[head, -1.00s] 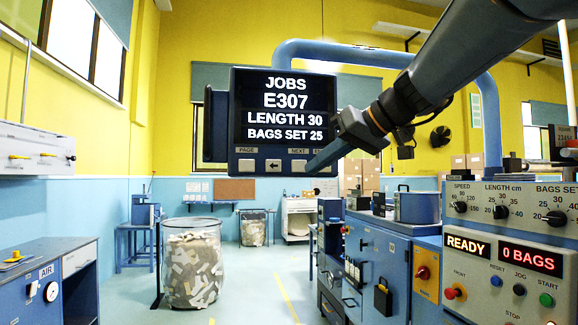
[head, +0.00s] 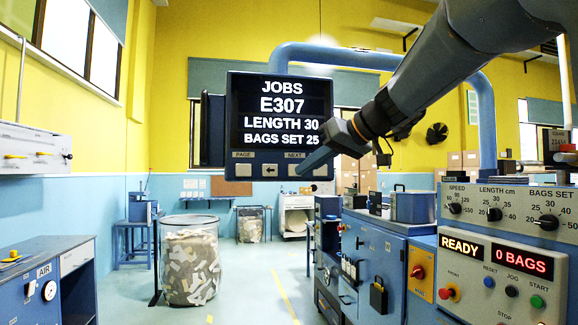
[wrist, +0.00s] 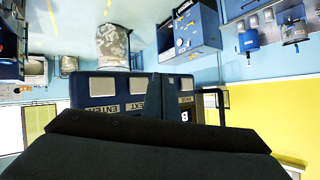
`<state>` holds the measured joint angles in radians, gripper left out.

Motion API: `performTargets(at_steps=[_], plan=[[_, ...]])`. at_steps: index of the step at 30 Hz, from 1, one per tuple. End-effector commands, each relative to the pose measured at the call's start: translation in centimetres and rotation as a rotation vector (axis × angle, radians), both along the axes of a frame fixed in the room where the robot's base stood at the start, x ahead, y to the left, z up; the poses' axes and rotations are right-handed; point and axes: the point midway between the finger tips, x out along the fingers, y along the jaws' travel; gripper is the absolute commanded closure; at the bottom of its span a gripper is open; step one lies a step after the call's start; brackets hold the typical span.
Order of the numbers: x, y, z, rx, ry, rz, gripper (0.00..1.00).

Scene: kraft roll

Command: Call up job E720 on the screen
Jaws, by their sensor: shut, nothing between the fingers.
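The screen (head: 281,112) hangs from a blue pipe arm and reads JOBS, E307, LENGTH 30, BAGS SET 25. Below it is a row of grey buttons: the PAGE button (head: 243,170), the back-arrow button (head: 270,171), the NEXT button (head: 294,171) and one at the right end, labelled ENTER in the wrist view (wrist: 102,86). My gripper (head: 304,171) is shut and empty, its tip by the right side of NEXT in the head view. In the wrist view my gripper (wrist: 168,88) hides part of the row. Whether it touches a button cannot be told.
A control panel (head: 500,250) at right shows READY and 0 BAGS, with knobs and buttons. A bin of paper scraps (head: 190,262) stands at left on the floor. A blue cabinet (head: 372,262) stands below the arm.

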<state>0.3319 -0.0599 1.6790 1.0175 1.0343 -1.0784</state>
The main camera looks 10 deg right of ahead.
Motion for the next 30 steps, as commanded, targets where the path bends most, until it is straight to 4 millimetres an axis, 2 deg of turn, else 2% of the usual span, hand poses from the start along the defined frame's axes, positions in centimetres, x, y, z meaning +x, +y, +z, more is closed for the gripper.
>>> performTargets(at_steps=[3, 10, 30], plan=[[1.5, 0.0, 0.0, 0.0, 0.001, 0.001, 1.0], [3.1, 0.0, 0.0, -0.001, 0.001, 0.0, 1.0], [3.4, 0.0, 0.0, -0.001, 0.0, -0.001, 1.0]])
